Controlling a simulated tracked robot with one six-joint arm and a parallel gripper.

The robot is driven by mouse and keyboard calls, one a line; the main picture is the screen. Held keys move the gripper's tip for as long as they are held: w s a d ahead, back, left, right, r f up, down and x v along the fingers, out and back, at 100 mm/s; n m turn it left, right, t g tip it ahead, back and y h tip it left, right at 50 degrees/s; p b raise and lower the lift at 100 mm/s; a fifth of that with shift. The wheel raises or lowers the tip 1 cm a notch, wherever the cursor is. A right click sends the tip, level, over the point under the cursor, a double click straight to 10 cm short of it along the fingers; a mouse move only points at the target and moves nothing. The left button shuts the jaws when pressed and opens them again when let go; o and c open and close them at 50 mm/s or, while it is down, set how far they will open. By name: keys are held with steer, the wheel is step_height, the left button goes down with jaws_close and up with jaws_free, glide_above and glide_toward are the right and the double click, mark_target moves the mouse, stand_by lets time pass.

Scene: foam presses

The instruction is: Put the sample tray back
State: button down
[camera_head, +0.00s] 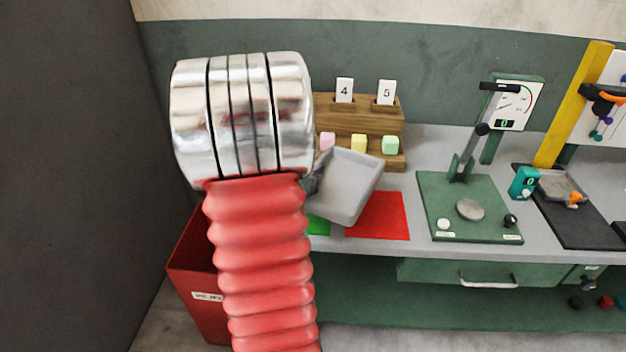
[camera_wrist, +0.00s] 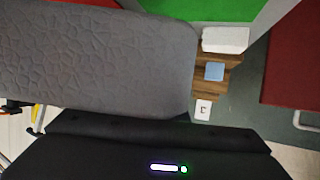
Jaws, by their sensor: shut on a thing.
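The grey sample tray (camera_head: 345,186) is in the air over the left part of the bench in the head view, tilted, its hollow side facing the camera. It looks empty. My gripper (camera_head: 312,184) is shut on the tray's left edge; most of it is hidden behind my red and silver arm. In the wrist view the tray (camera_wrist: 95,55) fills the upper left with its grey patterned surface, close above the black gripper body.
A red mat (camera_head: 380,216) and a partly hidden green mat (camera_head: 318,225) lie on the bench. Behind stands a wooden rack (camera_head: 360,118) with coloured foam blocks and number cards. A green press (camera_head: 470,207) stands right. A red bin (camera_head: 190,262) is below left.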

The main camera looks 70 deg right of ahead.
steer(key=shift+f, duration=1.8)
steer(key=shift+f, duration=0.6)
steer(key=c, duration=1.8)
jaws_free()
steer(key=shift+o, duration=0.2)
steer(key=shift+r, duration=0.55)
steer(key=shift+w+a+r, duration=0.1)
steer(key=shift+a+r, duration=0.1)
steer(key=shift+a, duration=0.1)
steer(key=v, duration=1.1)
steer(key=shift+a, duration=0.2)
